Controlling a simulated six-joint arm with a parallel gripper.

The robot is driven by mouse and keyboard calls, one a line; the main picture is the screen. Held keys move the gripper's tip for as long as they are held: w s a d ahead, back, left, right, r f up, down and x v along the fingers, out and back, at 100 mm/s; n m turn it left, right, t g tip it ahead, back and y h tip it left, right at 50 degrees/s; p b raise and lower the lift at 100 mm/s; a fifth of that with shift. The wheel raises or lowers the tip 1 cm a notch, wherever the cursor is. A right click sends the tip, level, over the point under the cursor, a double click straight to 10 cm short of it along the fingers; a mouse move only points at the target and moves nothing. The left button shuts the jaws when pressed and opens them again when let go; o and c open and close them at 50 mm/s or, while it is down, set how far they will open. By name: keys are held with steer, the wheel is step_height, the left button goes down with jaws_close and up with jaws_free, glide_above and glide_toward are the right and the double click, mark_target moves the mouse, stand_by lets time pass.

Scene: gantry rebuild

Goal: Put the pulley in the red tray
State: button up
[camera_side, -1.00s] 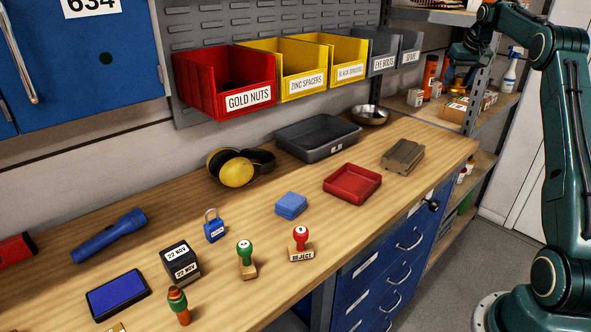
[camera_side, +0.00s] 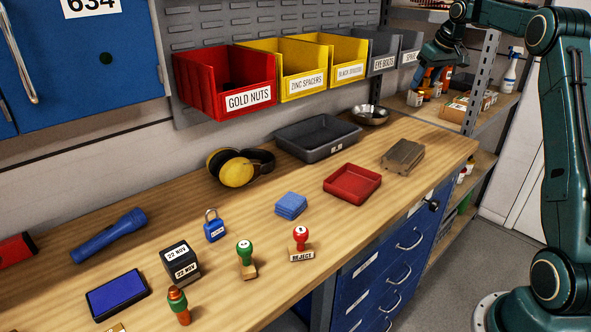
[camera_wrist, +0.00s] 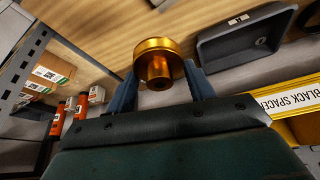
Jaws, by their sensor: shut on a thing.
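A shiny gold pulley (camera_wrist: 158,62) is held between the two blue fingers of my gripper (camera_wrist: 160,88) in the wrist view. It is a round flanged piece with a hole in its near face. In the side view my gripper (camera_side: 427,78) is high at the back right, in front of the shelving and well above the bench. I cannot make out the pulley there. The red tray (camera_side: 352,183) lies empty on the bench, below and to the left of my gripper.
A grey tray (camera_side: 318,137) and a metal bowl (camera_side: 370,115) stand behind the red tray. A grey-brown block (camera_side: 402,156) is to its right, blue pads (camera_side: 291,205) to its left. Labelled bins (camera_side: 305,75) hang above the bench's back edge.

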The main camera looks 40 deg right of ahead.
steer(key=w+a+n+y, duration=0.25)
steer(key=a+n, duration=0.25)
steer(key=a, duration=0.9)
steer(key=n+g+y, duration=0.1)
steer(key=n+y, duration=0.1)
steer(key=n, duration=0.5)
glide_above(345, 186)
steer(key=s+d, duration=0.1)
steer(key=s, duration=0.1)
steer(key=f, duration=1.5)
steer(key=shift+w+d+f, duration=0.1)
steer(key=shift+w+f, duration=0.1)
steer(key=shift+w, duration=0.05)
steer(key=shift+f, duration=0.1)
steer(key=shift+f, duration=2.05)
steer(key=o, duration=1.2)
steer(key=shift+f, duration=0.15)
steer(key=shift+c, duration=0.2)
